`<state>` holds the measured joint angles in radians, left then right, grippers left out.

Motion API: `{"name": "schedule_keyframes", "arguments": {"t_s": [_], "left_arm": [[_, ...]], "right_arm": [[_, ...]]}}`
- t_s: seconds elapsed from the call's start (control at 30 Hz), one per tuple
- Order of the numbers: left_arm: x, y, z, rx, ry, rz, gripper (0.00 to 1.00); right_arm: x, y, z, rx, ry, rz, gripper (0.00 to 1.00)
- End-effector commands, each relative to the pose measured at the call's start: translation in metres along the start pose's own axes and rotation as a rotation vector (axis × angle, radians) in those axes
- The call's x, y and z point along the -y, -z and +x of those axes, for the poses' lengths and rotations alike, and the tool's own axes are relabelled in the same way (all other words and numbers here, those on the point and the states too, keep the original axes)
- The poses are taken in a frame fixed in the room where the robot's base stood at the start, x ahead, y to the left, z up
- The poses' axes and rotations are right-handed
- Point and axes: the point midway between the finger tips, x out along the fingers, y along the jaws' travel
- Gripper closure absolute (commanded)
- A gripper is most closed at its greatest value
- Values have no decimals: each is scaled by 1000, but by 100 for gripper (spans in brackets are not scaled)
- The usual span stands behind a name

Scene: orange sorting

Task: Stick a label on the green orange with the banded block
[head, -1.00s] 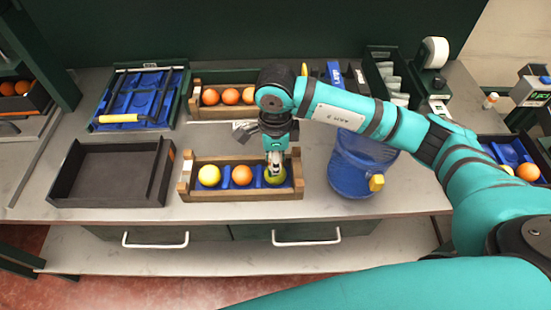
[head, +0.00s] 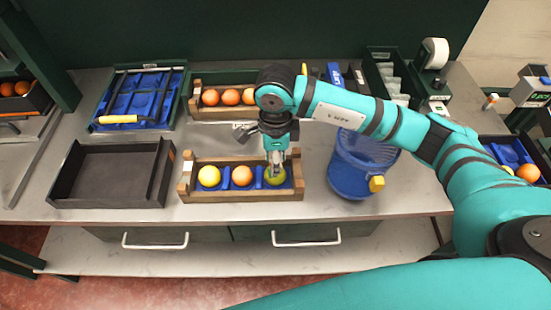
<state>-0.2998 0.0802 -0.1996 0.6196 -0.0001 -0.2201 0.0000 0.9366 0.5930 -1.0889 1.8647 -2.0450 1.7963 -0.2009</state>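A wooden crate (head: 240,197) with blue dividers stands at the front middle of the bench. The green orange (head: 275,181) sits in its right compartment, a yellow orange (head: 209,176) in the left and an orange-coloured one (head: 242,176) in the middle. My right gripper (head: 276,168) points straight down at the green orange, its tips at or just above the top of the fruit. The tips are too small to show whether they are open or hold the banded block. I cannot pick out the banded block or a label on the fruit. My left gripper is not in view.
An empty dark tray (head: 110,204) stands left of the crate. A blue bucket (head: 350,180) with a yellow piece (head: 377,183) stands close on its right. Behind are another fruit crate (head: 225,114), a blue tray (head: 112,101) and a label roll (head: 436,52).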

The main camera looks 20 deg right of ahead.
Motion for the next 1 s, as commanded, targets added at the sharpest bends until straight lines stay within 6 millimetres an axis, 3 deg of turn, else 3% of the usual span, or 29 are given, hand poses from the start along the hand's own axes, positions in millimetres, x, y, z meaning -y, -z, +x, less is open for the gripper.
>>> {"name": "schedule_keyframes", "arguments": {"t_s": [0.7,1.0], "left_arm": [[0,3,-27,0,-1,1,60],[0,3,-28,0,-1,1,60]], "right_arm": [[1,0,-62,4,5,1,100],[1,0,-65,4,4,1,100]]}}
